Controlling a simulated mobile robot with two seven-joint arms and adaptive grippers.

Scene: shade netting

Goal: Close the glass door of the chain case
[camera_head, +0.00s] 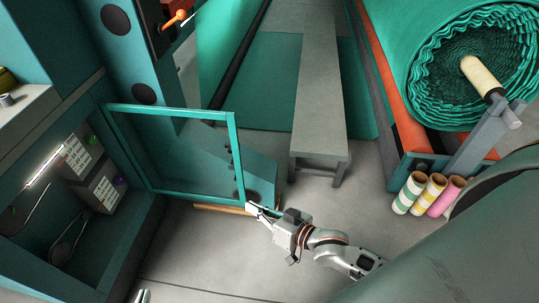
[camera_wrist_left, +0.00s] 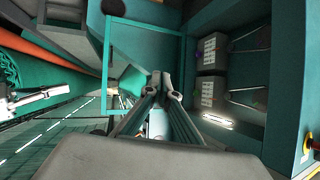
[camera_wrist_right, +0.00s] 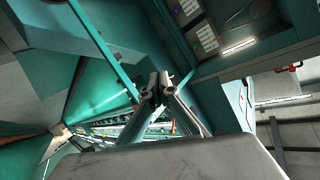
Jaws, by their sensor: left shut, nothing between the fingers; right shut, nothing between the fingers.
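The glass door (camera_head: 238,160) has a teal frame and a clear pane. It stands swung out from the open chain case (camera_head: 140,232), its hinge side along the case front. Inside the case are grey boxes (camera_head: 104,187), hanging loops and a lit strip. My right gripper (camera_head: 250,208) is shut and empty by the lower corner of the door's free edge; I cannot tell if it touches. The door frame also crosses the right wrist view (camera_wrist_right: 103,47). My left gripper (camera_head: 142,296) barely shows at the bottom edge; the left wrist view (camera_wrist_left: 166,88) shows it shut and empty, facing the case.
A grey bench (camera_head: 320,110) stands behind the door. A large green netting roll (camera_head: 470,60) is at the upper right, with several coloured rolls (camera_head: 428,193) on the floor below it. Grey floor (camera_head: 200,245) lies open in front of the case.

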